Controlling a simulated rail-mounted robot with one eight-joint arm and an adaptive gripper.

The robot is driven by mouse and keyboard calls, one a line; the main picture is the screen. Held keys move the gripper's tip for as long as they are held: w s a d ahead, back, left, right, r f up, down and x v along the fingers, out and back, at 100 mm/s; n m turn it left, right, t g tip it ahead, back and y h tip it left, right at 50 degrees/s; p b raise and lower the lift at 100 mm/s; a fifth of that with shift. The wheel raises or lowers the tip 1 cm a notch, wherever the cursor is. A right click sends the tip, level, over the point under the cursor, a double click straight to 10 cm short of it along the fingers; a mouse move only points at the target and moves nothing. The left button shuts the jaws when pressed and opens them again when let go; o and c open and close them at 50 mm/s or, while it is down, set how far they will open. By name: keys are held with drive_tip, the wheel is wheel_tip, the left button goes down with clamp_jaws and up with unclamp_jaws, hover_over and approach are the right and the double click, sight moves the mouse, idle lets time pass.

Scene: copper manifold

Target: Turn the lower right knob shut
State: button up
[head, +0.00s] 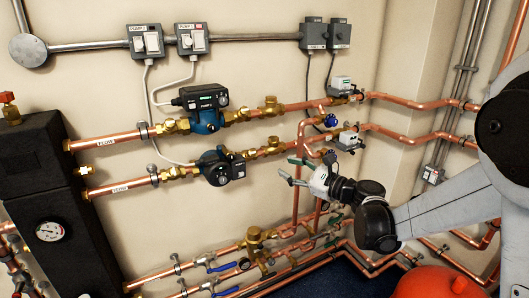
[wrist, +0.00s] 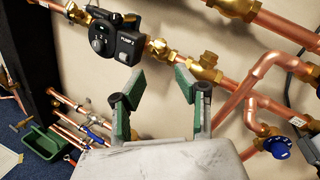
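In the head view, a blue knob (head: 331,121) sits on the copper pipes right of the pumps. A second, darker knob (head: 330,157) lies below it, close behind my gripper and partly hidden. A blue knob (wrist: 278,147) shows there at the lower right, outside the fingers. I cannot tell which of the two it is.
Two pumps (head: 207,108) (head: 220,167) sit on copper lines left of my gripper. Brass valve bodies (wrist: 205,68) and pipes lie close beyond the fingers. Lower pipes with blue levers (head: 222,266) run below. A red vessel (head: 435,283) stands at bottom right.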

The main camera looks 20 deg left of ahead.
sight(253, 152)
drive_tip(key=x, duration=1.4)
drive_tip(key=shift+b, duration=0.35)
drive_tip(key=shift+d, duration=0.1)
clamp_jaws()
